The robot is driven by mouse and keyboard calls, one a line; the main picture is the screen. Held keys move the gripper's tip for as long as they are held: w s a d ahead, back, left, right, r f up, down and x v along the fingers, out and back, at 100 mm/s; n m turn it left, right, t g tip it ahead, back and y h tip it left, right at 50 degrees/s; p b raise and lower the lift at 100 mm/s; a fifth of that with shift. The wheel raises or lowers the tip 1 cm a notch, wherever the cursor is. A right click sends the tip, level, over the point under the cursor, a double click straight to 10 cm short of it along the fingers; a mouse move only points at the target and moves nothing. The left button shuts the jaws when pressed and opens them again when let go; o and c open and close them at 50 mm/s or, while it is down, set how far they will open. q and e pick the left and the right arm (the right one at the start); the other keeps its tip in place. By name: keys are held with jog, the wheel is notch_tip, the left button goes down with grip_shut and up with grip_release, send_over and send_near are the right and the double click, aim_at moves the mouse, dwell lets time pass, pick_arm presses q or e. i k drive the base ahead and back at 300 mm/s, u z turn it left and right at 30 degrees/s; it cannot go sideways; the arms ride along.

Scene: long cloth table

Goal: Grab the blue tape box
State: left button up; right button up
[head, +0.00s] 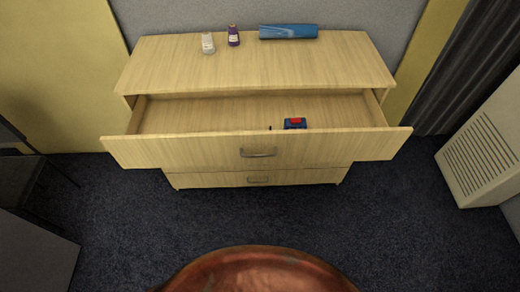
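A small blue box with a red top (295,123), which looks like the blue tape box, lies in the open top drawer (190,148) of a light wooden dresser. It sits right of the drawer's middle, close behind the front panel, which hides its lower part. A tiny dark item (270,128) shows just left of it at the panel's edge; I cannot tell what it is. Neither of my grippers is in view.
A lower drawer (215,180) is shut. A white vented unit (485,145) stands right. Dark carpet (130,215) in front is clear.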

aim_at(288, 126)
jog(key=u, duration=3.6)
jog(key=k, duration=2.7)
jog(key=z, duration=1.65)
